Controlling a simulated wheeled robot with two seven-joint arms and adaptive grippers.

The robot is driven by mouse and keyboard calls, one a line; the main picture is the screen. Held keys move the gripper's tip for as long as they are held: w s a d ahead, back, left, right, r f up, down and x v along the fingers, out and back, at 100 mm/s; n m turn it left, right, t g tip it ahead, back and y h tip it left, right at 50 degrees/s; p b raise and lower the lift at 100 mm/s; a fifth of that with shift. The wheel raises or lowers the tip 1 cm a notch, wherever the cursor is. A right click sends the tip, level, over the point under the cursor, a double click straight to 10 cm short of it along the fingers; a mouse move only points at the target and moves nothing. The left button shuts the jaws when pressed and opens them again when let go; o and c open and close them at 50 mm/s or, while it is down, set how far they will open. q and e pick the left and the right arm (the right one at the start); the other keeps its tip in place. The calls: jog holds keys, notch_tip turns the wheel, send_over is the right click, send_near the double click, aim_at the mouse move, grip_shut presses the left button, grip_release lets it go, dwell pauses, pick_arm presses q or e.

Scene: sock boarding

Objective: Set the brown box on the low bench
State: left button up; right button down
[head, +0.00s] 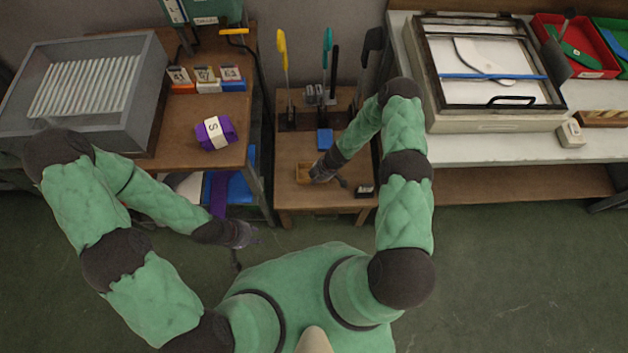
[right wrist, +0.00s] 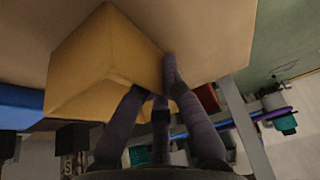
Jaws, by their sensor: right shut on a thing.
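The small brown box (head: 304,173) is at the low wooden bench (head: 300,203) in the middle of the head view, near its front left part. My right gripper (head: 321,173) is shut on the box's right side. In the right wrist view the box (right wrist: 105,60) shows large and tan, with the right gripper's fingers (right wrist: 160,78) at its edge beside the bench top (right wrist: 200,30). I cannot tell whether the box touches the bench top. My left gripper (head: 243,237) is away from the bench, low over the floor; its fingers are too small to read.
A blue block (head: 324,139) and a rack of upright tools (head: 285,115) stand behind the box. A small dark block (head: 364,191) sits at the bench's front right. A higher table (head: 190,130) is at left and a white-topped table (head: 480,146) at right.

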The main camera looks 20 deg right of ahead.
jog(key=shift+r, duration=0.1)
jog(key=c, duration=1.4)
grip_release()
jog(key=shift+f, duration=0.2)
